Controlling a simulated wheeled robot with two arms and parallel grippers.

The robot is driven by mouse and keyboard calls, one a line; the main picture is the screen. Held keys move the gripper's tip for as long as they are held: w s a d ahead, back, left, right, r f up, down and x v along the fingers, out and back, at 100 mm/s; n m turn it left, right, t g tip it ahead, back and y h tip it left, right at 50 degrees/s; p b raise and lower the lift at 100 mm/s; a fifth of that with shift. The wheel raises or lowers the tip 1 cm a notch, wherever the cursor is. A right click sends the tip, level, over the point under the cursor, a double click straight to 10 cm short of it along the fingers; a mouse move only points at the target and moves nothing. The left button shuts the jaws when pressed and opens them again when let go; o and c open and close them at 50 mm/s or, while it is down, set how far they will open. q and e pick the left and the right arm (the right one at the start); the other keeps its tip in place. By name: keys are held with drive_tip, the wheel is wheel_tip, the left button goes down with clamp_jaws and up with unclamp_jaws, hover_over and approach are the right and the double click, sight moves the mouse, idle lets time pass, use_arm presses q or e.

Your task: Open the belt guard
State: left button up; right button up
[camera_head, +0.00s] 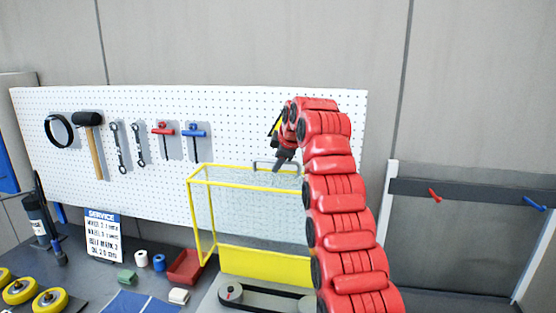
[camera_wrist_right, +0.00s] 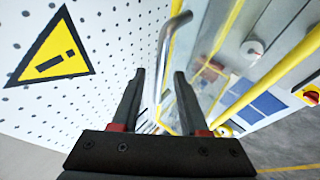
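The belt guard (camera_head: 213,180) is a yellow-framed box with clear mesh-like panels and a yellow lower panel. A grey handle (camera_head: 264,164) sits on its top edge. My right gripper (camera_head: 281,160) is at the handle, and my red arm hides part of the guard's right side. In the right wrist view, my right gripper (camera_wrist_right: 160,76) has its fingers apart, with the silver handle bar (camera_wrist_right: 166,45) showing in the gap between them. Whether the fingers touch the bar cannot be told. A belt unit (camera_head: 262,293) with a dark belt shows below the guard. My left gripper is not in view.
A white pegboard (camera_head: 250,120) with hanging tools stands close behind the guard. A yellow warning sign (camera_wrist_right: 52,52) is on it.

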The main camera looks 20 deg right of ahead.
drive_tip(key=shift+s+r, duration=0.35)
drive_tip(key=shift+r, duration=0.1)
drive_tip(key=p+v, duration=0.6)
drive_tip(key=v, duration=1)
drive_tip(key=shift+s, duration=0.15)
